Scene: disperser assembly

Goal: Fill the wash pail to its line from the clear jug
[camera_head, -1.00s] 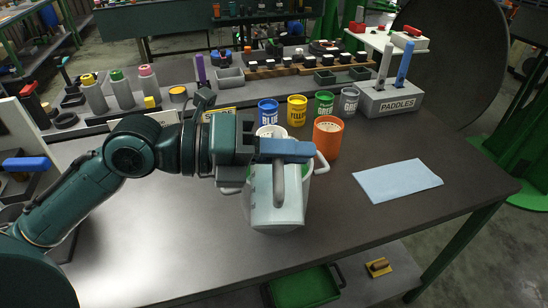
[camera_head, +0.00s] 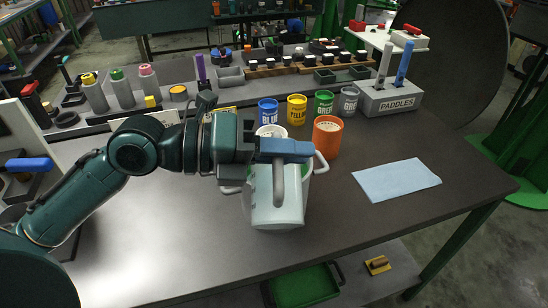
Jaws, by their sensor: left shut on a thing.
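The clear jug (camera_head: 279,207) is a pale, translucent vessel with a grey handle facing me. My left gripper (camera_head: 284,152) is shut on the jug, at the top of its handle, and holds it tilted in front of and over the pail. The wash pail (camera_head: 300,196) is a whitish bucket with side handles, standing on the table. The jug and my gripper hide most of it. Its fill line, and whether water is flowing, cannot be seen. My right gripper is out of view.
Blue, yellow, green and grey cans (camera_head: 297,109) and an orange pot (camera_head: 327,137) stand just behind the pail. A paddle holder (camera_head: 389,99) is at the back right. A light blue cloth (camera_head: 397,180) lies on the right. The table's front left is clear.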

